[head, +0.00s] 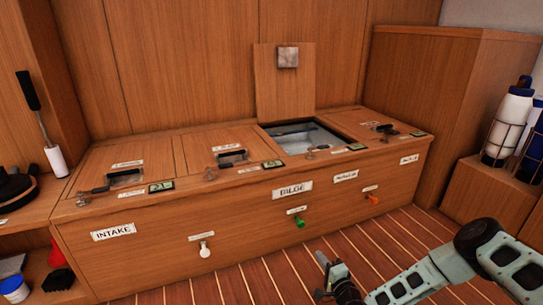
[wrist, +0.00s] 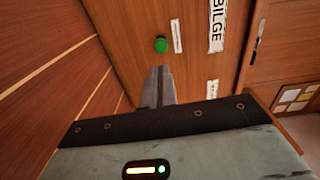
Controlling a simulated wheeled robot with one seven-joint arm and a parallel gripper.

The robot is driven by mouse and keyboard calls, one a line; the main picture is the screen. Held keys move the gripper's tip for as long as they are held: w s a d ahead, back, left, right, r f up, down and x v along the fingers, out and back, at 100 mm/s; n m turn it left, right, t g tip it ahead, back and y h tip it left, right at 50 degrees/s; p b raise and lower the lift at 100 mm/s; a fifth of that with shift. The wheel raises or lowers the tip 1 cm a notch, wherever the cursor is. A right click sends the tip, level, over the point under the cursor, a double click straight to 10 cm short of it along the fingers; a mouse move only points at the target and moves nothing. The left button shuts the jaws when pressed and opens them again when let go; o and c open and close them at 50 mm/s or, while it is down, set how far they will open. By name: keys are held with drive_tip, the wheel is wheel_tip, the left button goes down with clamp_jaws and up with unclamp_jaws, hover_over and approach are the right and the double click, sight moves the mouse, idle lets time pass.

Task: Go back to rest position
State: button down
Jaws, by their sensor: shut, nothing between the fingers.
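My gripper (head: 330,277) is at the lower middle of the head view, in front of the wooden locker bench and above the striped floor. It is shut and empty. In the wrist view its fingers (wrist: 158,88) are together and point toward the bench front, near the green knob (wrist: 161,45). In the head view the green knob (head: 299,221) is on the bench front under the BILGE label (head: 292,189), up and left of my gripper and apart from it. My arm (head: 450,265) comes in from the lower right.
The bench (head: 150,250) has several lidded compartments. The BILGE lid (head: 284,85) stands open against the wall. A white knob (head: 205,249) and an orange knob (head: 373,199) are also on the front. Bottles (head: 508,125) stand in racks at right. Floor (head: 385,240) is clear before the bench.

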drive_tip(key=a+r+n+g+y+p, duration=0.35)
drive_tip(key=a+r+n+g, duration=0.35)
drive_tip(key=a+r+n, duration=0.4)
drive_tip(key=s+a+r+n+g+h+p, duration=0.25)
drive_tip(key=s+r+n+g, duration=0.35)
drive_tip(key=r, duration=0.6)
drive_tip(key=s+d+r+n+g+h+p, duration=0.2)
drive_tip(key=s+d+r+n+h+p, duration=0.15)
drive_tip(key=s+r, duration=1.1)
drive_tip(key=s+d+r+n+g+h+p, duration=0.2)
drive_tip(key=s+d+r+h+p, duration=0.15)
drive_tip(key=s+r, duration=1.05)
wheel_tip(320, 180, up, 34)
drive_tip(key=s+y+p, duration=0.1)
drive_tip(key=s+p, duration=0.1)
drive_tip(key=p, duration=3.5)
drive_tip(key=shift+s+d+m, duration=0.15)
drive_tip(key=shift+s+m, duration=0.1)
drive_tip(key=shift+m, duration=0.1)
